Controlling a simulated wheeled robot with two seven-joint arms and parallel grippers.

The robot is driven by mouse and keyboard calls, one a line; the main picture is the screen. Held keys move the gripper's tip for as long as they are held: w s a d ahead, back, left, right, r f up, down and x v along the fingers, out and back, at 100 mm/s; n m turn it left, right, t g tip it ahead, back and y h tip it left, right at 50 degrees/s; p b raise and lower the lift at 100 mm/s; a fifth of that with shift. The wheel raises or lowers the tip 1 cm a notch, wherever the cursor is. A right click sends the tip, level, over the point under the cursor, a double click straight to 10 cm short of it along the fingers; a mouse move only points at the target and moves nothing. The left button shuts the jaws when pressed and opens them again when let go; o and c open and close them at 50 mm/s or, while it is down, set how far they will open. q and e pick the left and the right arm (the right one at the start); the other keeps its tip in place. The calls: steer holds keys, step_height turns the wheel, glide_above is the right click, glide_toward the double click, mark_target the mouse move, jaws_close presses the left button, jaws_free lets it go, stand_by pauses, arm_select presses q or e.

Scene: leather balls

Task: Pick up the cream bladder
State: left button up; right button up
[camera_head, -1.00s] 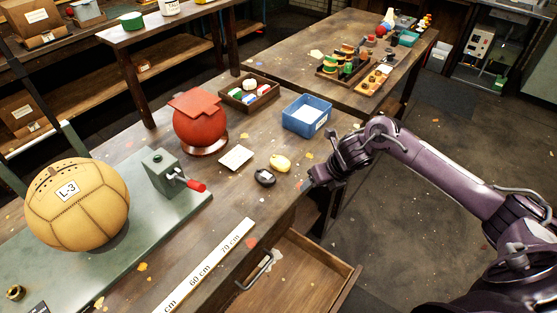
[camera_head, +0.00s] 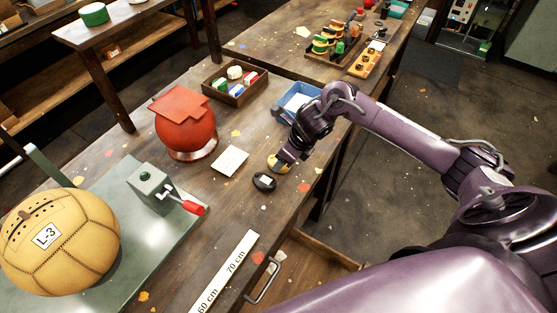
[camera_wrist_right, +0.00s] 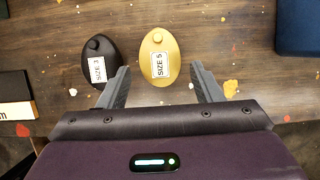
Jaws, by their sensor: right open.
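The cream bladder (camera_wrist_right: 159,58) is a yellowish oval with a knob at one end and a label reading "SIZE 5". It lies flat on the wooden bench, just beyond and between the open fingers of my right gripper (camera_wrist_right: 160,88) in the wrist view. In the head view my right gripper (camera_head: 281,166) hangs over the cream bladder (camera_head: 273,163) and hides part of it. A black bladder (camera_wrist_right: 99,62) with a "SIZE 3" label lies just to its left, close to the left finger; it also shows in the head view (camera_head: 264,182). My left gripper is not in view.
A blue bin (camera_head: 290,103) stands behind my right gripper. A white card (camera_head: 230,160), a red ball (camera_head: 187,135) on a stand and a tray of small items (camera_head: 235,96) are to the left. An open drawer (camera_head: 318,250) juts out in front.

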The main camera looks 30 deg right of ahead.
steer(key=x, duration=0.2)
steer(key=shift+w+a+f, duration=0.2)
steer(key=shift+f, duration=0.1)
steer(key=shift+w+f, duration=0.1)
steer(key=shift+f, duration=0.25)
steer(key=c, duration=0.7)
arm_select(q)
steer(key=shift+w+r, duration=0.3)
steer(key=shift+w, duration=0.2)
steer(key=shift+w+r, duration=0.3)
steer(key=shift+w, duration=0.2)
arm_select(e)
steer(key=shift+r, duration=0.1)
steer(key=shift+c, duration=0.2)
